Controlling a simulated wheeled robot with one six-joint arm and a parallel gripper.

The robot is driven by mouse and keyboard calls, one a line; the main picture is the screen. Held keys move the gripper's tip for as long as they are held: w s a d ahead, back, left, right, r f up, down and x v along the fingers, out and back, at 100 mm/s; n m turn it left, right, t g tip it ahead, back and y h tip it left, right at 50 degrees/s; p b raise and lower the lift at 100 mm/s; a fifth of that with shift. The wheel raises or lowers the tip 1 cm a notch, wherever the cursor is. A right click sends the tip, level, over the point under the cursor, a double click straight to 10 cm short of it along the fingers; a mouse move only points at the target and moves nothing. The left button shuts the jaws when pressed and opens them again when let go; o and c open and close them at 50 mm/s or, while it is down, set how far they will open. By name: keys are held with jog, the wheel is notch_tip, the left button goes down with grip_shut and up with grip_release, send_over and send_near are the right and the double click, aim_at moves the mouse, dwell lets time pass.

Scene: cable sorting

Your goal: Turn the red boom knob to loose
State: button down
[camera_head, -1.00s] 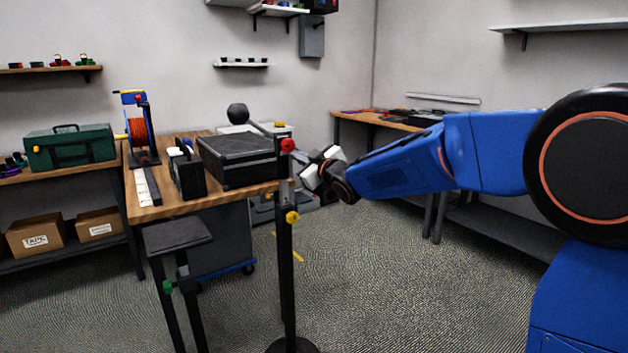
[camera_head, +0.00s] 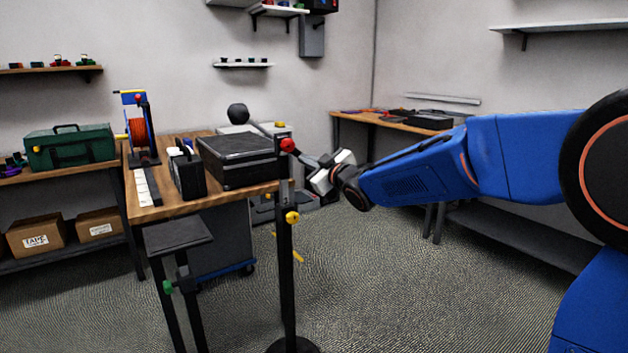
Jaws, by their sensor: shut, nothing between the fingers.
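The red boom knob (camera_head: 288,145) is at the top of a dark upright stand (camera_head: 286,250). A boom with a dark round ball end (camera_head: 238,113) slopes up and left from the knob. My gripper (camera_head: 306,157) is shut and empty, just right of the knob, with its fingers pointing left toward it. In this view the fingertips come close to the knob; I cannot tell whether they touch it. A yellow knob (camera_head: 292,217) sits lower on the same stand.
A wooden table (camera_head: 150,211) behind the stand holds a black case (camera_head: 240,160), a smaller black box and an orange cable reel (camera_head: 139,131). A small grey platform (camera_head: 178,235) with a green knob (camera_head: 168,287) stands in front. Floor to the right is open.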

jog(key=shift+v, duration=1.2)
jog(key=s+d+f+m+g+h, duration=0.1)
jog(key=s+d+f+m+h, duration=0.25)
jog(key=s+d, duration=0.6)
jog(key=s+d+f+m+g+h, duration=0.2)
jog(key=s+d+f+m+h, duration=0.25)
jog(key=d, duration=0.75)
jog(key=s+d+f+m+g, duration=0.1)
jog(key=s+f, duration=0.3)
jog(key=s, duration=0.7)
jog(key=s+d+f+m+g+h, duration=0.1)
jog(key=s+d+f+m+g, duration=0.1)
jog(key=s, duration=0.9)
jog(key=s+d+f+m+g+h, duration=0.1)
jog(key=s+d+f+g, duration=0.3)
jog(key=s+f, duration=0.3)
jog(key=s+d, duration=0.1)
jog(key=s, duration=0.2)
jog(key=shift+s+f+m, duration=0.4)
